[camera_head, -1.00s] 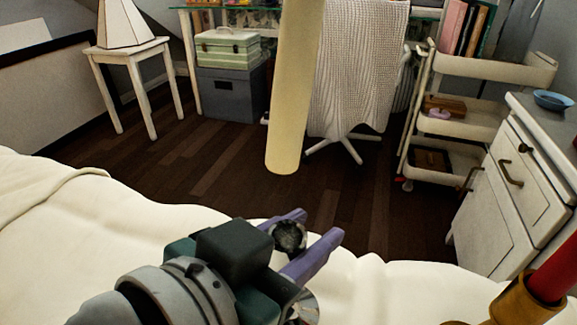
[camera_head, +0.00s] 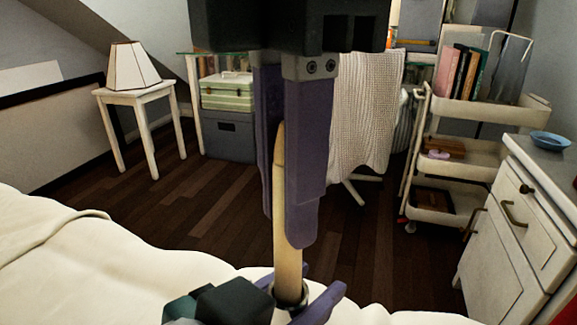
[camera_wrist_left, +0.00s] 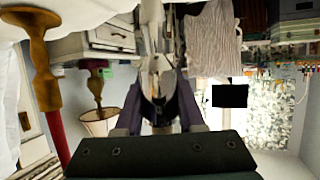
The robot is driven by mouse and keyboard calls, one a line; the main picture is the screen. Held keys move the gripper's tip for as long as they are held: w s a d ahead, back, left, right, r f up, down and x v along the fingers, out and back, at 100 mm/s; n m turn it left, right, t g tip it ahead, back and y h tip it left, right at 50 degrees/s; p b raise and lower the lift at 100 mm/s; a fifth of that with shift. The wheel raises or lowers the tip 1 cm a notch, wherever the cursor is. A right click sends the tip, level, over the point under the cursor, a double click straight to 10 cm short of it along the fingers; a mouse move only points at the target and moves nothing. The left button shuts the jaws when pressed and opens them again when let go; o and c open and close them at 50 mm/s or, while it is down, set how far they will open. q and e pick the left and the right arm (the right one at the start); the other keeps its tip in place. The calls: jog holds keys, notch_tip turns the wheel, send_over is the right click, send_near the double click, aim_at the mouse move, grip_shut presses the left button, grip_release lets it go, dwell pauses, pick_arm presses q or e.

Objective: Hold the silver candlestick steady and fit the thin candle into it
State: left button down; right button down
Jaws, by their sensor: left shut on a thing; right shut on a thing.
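The silver candlestick (camera_head: 304,293) is low in the head view, with only its cup rim showing; the rest is hidden. My left gripper (camera_head: 305,288) is shut on it from the left, and the left wrist view also shows it between my purple fingers. The thin cream candle (camera_head: 289,265) stands nearly upright over the cup. Its lower end meets the cup, inside or just behind the rim; I cannot tell how deep it sits. My right gripper (camera_head: 285,230) comes down from the top, shut on the candle. The candle's narrow tip shows between its fingers.
The white bed (camera_head: 90,265) spreads below. A white cabinet (camera_head: 520,220) with a blue bowl (camera_head: 550,140) stands at the right, beside a cart (camera_head: 450,165). The left wrist view shows a brass candlestick (camera_wrist_left: 42,65) with a red candle (camera_wrist_left: 58,135).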

jog(key=shift+f, duration=0.1)
jog(key=c, duration=0.8)
grip_release()
jog(key=shift+o, duration=0.2)
jog(key=shift+r, duration=3.9)
pick_arm(q)
jog(key=shift+c, duration=2.2)
grip_release()
